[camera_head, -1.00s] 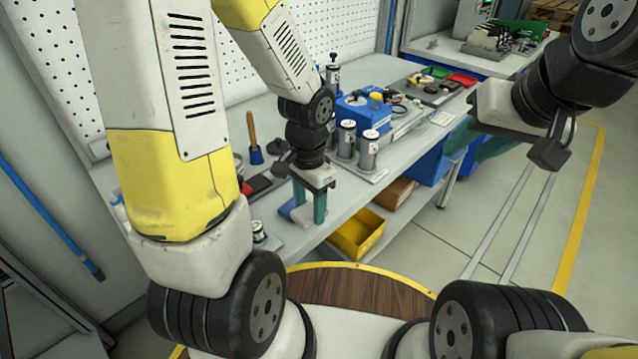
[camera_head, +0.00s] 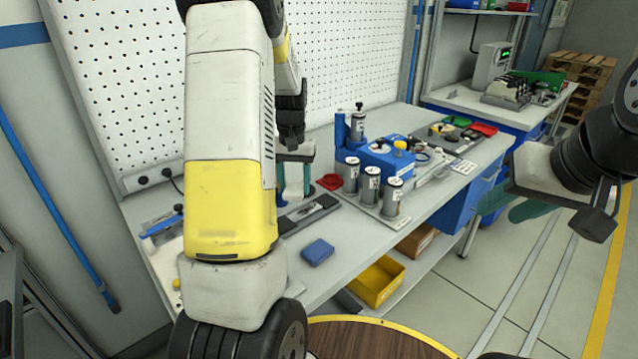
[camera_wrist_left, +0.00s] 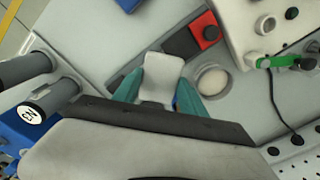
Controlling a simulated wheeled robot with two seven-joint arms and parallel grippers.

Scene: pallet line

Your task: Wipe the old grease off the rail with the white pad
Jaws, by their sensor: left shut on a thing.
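My left gripper (camera_head: 293,178) is shut on the white pad (camera_head: 294,182), held between its teal fingers above the bench. The pad also shows between the fingers in the left wrist view (camera_wrist_left: 161,80). A grey plate with a dark strip (camera_head: 308,214), which looks like the rail, lies on the bench just in front of and below the gripper. The arm hides part of it, and I cannot make out the grease. A blue pad (camera_head: 317,252) lies near the bench's front edge. My right gripper (camera_head: 512,204) is open and empty, beyond the bench's right side.
Several labelled grey cylinders (camera_head: 370,185) stand right of the plate, before a blue box (camera_head: 385,160). A yellow bin (camera_head: 377,282) sits below the bench. The bench is clear around the blue pad.

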